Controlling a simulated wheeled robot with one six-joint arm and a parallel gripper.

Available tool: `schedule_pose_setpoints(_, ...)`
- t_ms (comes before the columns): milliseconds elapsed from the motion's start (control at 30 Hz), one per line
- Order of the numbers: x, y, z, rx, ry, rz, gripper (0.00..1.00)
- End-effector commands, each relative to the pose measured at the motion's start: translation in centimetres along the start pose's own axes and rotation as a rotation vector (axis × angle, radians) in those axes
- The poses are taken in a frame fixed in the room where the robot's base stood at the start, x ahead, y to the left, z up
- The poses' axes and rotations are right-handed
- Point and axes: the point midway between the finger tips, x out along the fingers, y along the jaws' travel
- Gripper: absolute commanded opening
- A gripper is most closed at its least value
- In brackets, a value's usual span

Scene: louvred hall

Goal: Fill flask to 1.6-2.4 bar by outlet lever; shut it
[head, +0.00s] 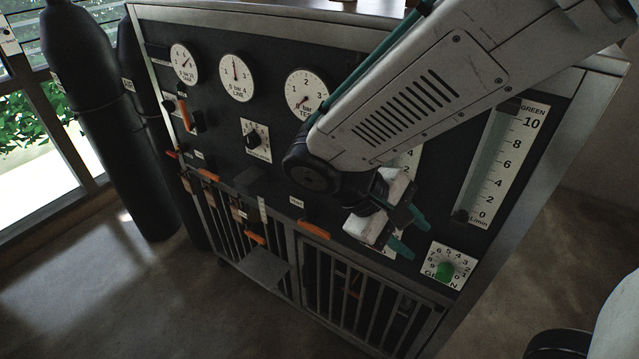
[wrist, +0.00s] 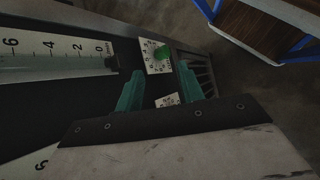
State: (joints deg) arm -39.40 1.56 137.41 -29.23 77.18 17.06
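My gripper (head: 412,233) has teal fingers, held in front of the lower right of the black panel. In the wrist view the fingers (wrist: 162,72) are apart with nothing between them; a green knob (wrist: 162,53) shows past their tips. The TEST gauge (head: 307,92) has its needle at the lower left, near 0. The LINE gauge (head: 236,78) needle points up, near 2. An orange lever (head: 314,230) sits above the right barred cage, left of my gripper. I cannot tell which orange lever is the outlet. The flask cannot be made out clearly.
More orange levers (head: 208,174) are on the left of the panel. A black dial (head: 256,140) sits mid-panel, the green knob (head: 445,271) at lower right beneath a flow tube (head: 490,160). Dark cylinders (head: 85,100) stand left. A grey shelf (head: 262,268) juts out low.

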Motion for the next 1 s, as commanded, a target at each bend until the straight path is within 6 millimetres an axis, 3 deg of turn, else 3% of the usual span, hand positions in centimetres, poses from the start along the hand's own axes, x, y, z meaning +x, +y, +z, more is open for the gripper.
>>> schedule_pose_setpoints(267, -2.8, -3.6, -10.0, -0.057, 0.065, 0.599, 0.38)
schedule_pose_setpoints(500, -7.9, -7.0, -18.1, 0.113, 0.430, 1.004, 0.38)
schedule_pose_setpoints(700, -10.1, -6.7, -19.4, 0.259, 0.599, 1.051, 0.38)
schedule_pose_setpoints(1000, -9.2, -4.2, -20.2, 0.277, 0.606, 1.049, 0.38)
